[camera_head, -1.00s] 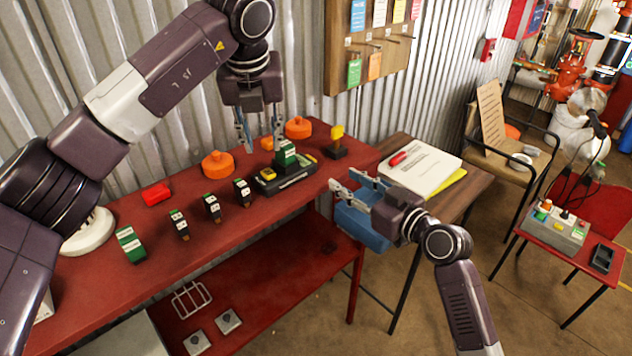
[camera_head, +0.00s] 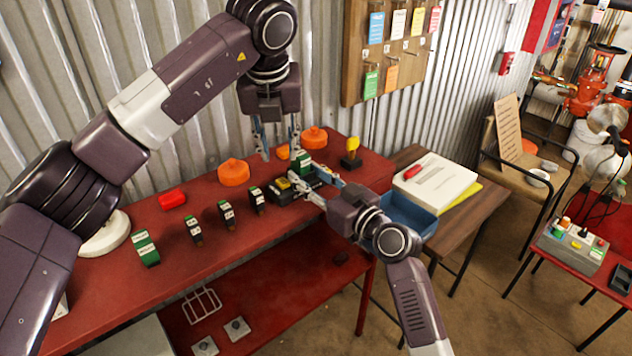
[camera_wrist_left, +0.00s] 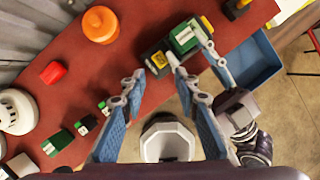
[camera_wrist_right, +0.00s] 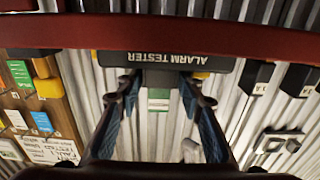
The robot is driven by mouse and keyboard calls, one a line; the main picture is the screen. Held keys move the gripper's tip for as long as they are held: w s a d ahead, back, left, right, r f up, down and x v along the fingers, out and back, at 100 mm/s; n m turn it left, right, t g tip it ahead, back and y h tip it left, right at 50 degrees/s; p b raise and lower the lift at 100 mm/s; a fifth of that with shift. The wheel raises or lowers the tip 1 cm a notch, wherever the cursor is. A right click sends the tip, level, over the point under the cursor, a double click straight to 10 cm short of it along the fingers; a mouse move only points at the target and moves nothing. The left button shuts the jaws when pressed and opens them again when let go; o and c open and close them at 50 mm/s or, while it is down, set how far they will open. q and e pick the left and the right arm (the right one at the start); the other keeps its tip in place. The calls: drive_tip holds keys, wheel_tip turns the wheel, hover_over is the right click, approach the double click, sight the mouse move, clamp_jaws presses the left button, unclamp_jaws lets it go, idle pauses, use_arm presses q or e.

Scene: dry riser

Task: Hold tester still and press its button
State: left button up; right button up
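The black alarm tester (camera_head: 284,194) lies on the red bench. It has a yellow button (camera_wrist_left: 157,59) and a green-and-black module (camera_head: 304,161) standing on it. Its "ALARM TESTER" label shows upside down in the right wrist view (camera_wrist_right: 178,59). My left gripper (camera_head: 280,156) points down, open and empty, above the button end of the tester. My right gripper (camera_head: 306,175) is open at the tester's front right, its fingers to either side of the module (camera_wrist_right: 159,99), with gaps visible in the right wrist view. Whether any fingertip touches the tester cannot be told.
Several small black modules (camera_head: 227,213), a green one (camera_head: 145,247), orange caps (camera_head: 233,172) and a red piece (camera_head: 172,198) lie left along the bench. A yellow-topped black piece (camera_head: 351,155) stands right behind the tester. A blue bin (camera_head: 410,215) is right of the bench.

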clamp_jaws()
use_arm(q)
clamp_jaws()
idle(1.4)
